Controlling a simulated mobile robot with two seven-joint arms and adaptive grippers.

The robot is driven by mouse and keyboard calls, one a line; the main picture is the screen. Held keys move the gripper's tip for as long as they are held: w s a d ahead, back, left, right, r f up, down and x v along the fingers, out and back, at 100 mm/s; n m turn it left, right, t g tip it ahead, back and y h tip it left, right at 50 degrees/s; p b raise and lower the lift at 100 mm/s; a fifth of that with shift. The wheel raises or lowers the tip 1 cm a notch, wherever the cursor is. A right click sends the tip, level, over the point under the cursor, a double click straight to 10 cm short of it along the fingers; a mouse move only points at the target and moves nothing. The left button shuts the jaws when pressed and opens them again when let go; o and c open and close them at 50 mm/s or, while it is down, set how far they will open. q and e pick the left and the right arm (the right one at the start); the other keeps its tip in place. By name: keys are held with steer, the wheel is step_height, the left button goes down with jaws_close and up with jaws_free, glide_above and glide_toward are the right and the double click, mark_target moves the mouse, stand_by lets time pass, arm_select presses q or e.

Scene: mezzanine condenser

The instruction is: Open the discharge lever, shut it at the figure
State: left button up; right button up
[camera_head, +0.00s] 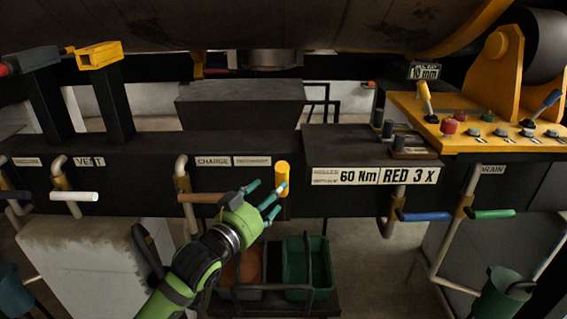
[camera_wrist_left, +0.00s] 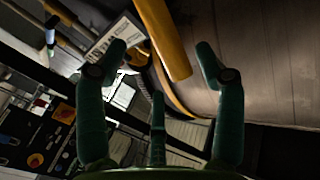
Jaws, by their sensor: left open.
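A yellow handle (camera_head: 283,176) hangs upright on the dark panel front, right of the CHARGE sign (camera_head: 213,161) and a smaller sign (camera_head: 252,161) too small to read. I cannot tell for sure that it is the discharge lever. My left gripper (camera_head: 268,194) is open just left of and below this handle. In the left wrist view the yellow handle (camera_wrist_left: 163,38) comes down from the top between the spread fingers of my left gripper (camera_wrist_left: 163,70); contact cannot be told. Figures on signs read 60 Nm (camera_head: 359,176), RED 3 X (camera_head: 410,176) and 10 mm (camera_head: 424,72).
Other levers line the panel: a white one (camera_head: 75,196), a brown one (camera_head: 199,197), a blue one (camera_head: 424,216) and a green one (camera_head: 493,213). Bins, including a green one (camera_head: 296,262), stand below. A yellow console (camera_head: 475,128) with buttons is at right.

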mark_target(286, 189)
arm_select(q)
steer(key=p+x, duration=0.2)
steer(key=x, duration=0.4)
steer(key=shift+r, duration=0.1)
steer(key=shift+w+d, duration=0.35)
steer(key=shift+w, duration=0.25)
